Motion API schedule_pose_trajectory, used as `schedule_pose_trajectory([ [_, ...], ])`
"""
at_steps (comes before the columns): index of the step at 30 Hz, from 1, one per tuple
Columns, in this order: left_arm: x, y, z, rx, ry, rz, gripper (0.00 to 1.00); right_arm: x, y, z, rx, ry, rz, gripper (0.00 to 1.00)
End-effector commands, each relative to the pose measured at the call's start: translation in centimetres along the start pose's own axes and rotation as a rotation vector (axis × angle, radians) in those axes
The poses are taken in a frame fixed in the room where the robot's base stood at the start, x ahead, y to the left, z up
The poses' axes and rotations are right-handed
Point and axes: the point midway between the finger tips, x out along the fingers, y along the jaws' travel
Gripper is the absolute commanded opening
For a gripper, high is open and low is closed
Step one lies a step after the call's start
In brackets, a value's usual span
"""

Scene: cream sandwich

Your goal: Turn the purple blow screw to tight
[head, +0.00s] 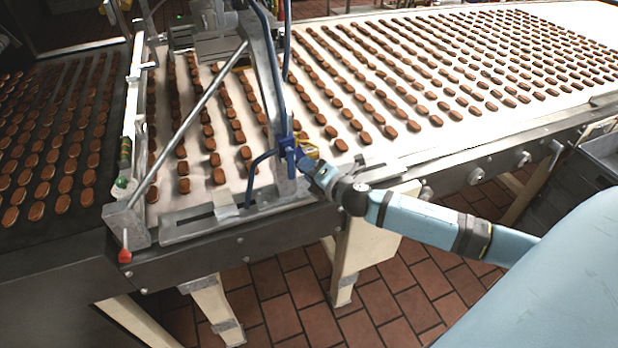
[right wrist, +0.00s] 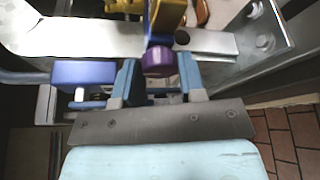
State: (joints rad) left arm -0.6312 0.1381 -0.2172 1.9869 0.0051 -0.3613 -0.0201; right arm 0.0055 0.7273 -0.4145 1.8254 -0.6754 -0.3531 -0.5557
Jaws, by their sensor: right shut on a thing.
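The purple blow screw (right wrist: 158,62) shows in the right wrist view as a short round knob below a blue and yellow part. My right gripper (right wrist: 157,72) has one finger on each side of the screw and is shut on it. In the head view my right gripper (head: 307,166) is at the blue fitting on the metal post (head: 283,160) by the conveyor's near edge. The screw cannot be made out there. My left gripper is not in view.
A blue block (right wrist: 84,73) sits left of my fingers in the right wrist view. A white conveyor belt (head: 410,143) carries many rows of brown biscuits behind the post. A red knob (head: 125,256) is at the near left corner. Tiled floor (head: 390,285) lies in front.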

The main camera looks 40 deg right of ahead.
Motion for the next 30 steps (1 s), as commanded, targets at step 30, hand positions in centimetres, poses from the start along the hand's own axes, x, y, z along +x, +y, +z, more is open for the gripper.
schedule_pose_trajectory([
  [30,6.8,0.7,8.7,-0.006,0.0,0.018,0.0,0.2,-1.0,-0.5,0.896,-0.002,0.371,0.14],
])
